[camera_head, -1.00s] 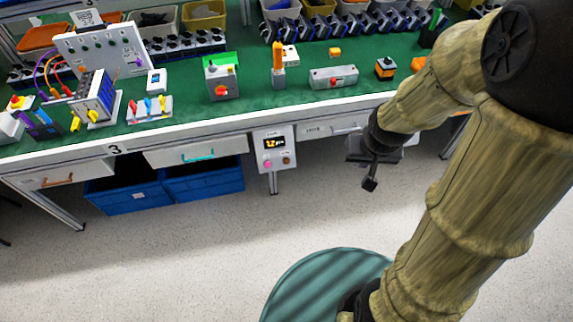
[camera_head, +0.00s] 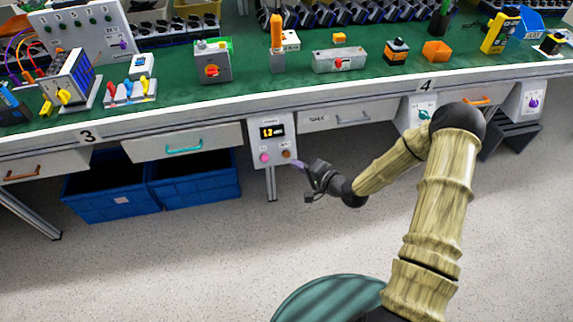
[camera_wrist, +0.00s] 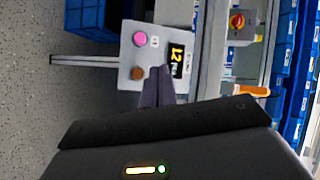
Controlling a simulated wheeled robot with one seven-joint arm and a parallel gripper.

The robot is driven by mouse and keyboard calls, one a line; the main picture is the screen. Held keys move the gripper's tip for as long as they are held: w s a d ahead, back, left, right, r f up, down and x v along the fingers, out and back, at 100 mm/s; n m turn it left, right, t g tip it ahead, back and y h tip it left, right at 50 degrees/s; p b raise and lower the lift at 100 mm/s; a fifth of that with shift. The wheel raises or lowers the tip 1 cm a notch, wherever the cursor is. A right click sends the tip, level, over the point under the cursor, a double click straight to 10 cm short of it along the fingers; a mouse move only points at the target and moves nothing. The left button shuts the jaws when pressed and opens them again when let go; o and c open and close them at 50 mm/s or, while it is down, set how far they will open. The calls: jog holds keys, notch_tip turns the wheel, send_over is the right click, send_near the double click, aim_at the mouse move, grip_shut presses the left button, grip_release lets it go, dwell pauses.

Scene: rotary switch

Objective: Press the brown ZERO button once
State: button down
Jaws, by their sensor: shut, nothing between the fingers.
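The brown button (camera_head: 287,153) sits at the lower right of a light grey control panel (camera_head: 281,138) on the front of the bench. A pink button (camera_head: 264,158) is beside it, and a lit display (camera_head: 271,131) is above. My gripper (camera_head: 300,165) is shut and empty, its tips close to the brown button, just to its lower right. In the wrist view the fingertips (camera_wrist: 156,72) appear just right of the brown button (camera_wrist: 137,73). I cannot tell whether they touch it. The pink button (camera_wrist: 139,38) shows clear of the fingers.
The green-topped bench (camera_head: 180,88) carries several switch boxes and parts. Drawers flank the panel, one with a teal handle (camera_head: 184,149). Blue crates (camera_head: 110,196) stand under the bench at left. The floor in front is open.

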aim_at(286, 154)
jog(key=f+m+t+y+b, duration=0.1)
jog(key=m+t, duration=0.1)
jog(key=f+m+t+y+b, duration=0.1)
jog(key=f+m+t+b, duration=0.1)
jog(key=shift+w+a+m, duration=0.15)
jog(key=shift+w+m, duration=0.25)
jog(key=shift+f, duration=0.1)
jog(key=w+a+f+b, duration=0.2)
jog(key=w+f+b, duration=0.2)
jog(key=w, duration=0.3)
jog(key=shift+w+b, duration=0.2)
jog(key=shift+b, duration=0.7)
jog(key=shift+a+f, duration=0.1)
jog(key=shift+f, duration=0.05)
dwell(1.0)
jog(key=shift+w+a+f+b, duration=0.1)
jog(key=shift+w+f+b, duration=0.05)
jog(key=shift+w+b, duration=0.25)
